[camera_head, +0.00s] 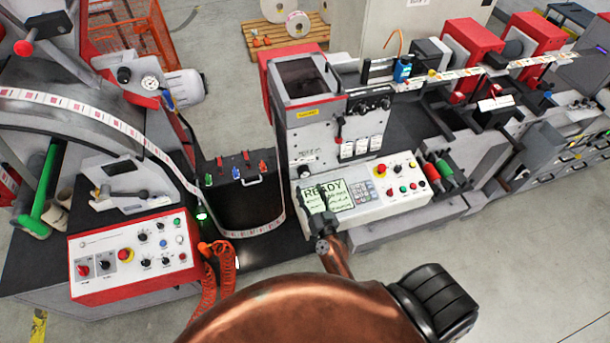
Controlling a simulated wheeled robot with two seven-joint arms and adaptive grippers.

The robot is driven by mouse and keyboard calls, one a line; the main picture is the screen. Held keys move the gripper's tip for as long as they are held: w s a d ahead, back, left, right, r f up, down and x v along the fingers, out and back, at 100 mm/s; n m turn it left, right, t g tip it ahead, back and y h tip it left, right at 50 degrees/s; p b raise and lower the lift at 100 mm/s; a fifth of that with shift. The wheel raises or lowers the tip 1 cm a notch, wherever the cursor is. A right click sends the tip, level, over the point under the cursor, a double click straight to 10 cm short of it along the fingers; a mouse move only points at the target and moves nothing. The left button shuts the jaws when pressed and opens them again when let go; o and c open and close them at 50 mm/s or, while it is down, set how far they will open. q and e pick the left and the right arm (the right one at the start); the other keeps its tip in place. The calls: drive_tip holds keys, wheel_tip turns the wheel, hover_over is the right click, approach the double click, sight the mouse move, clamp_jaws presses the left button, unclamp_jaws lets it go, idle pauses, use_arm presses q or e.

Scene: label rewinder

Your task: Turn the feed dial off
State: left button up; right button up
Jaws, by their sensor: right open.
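A red-edged control panel (135,255) at the lower left carries several black dials (146,262), red knobs and buttons. A white console (375,195) in the middle has a READY screen (338,196), a keypad, a red emergency knob and small knobs. The labels are too small to read, so I cannot tell which one is the feed dial or where it points. My right gripper (318,208) is small and dark at the end of my copper arm, over the left part of the screen. It is open and no object shows in it. My left gripper is not in view.
A coiled orange hose (212,285) hangs by the left panel. The label web (90,112) runs along the left machine. Open floor (530,250) lies at the lower right.

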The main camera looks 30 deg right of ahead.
sight(305, 175)
drive_tip(key=shift+w+d+m, duration=0.2)
drive_tip(key=shift+d+m, duration=0.1)
drive_tip(key=shift+d, duration=0.05)
drive_tip(key=shift+w+d+h, duration=0.1)
drive_tip(key=shift+w+h, duration=0.2)
drive_tip(key=shift+w, duration=0.05)
drive_tip(key=x, duration=0.6)
drive_tip(key=shift+w, duration=0.35)
drive_tip(key=shift+c, duration=0.3)
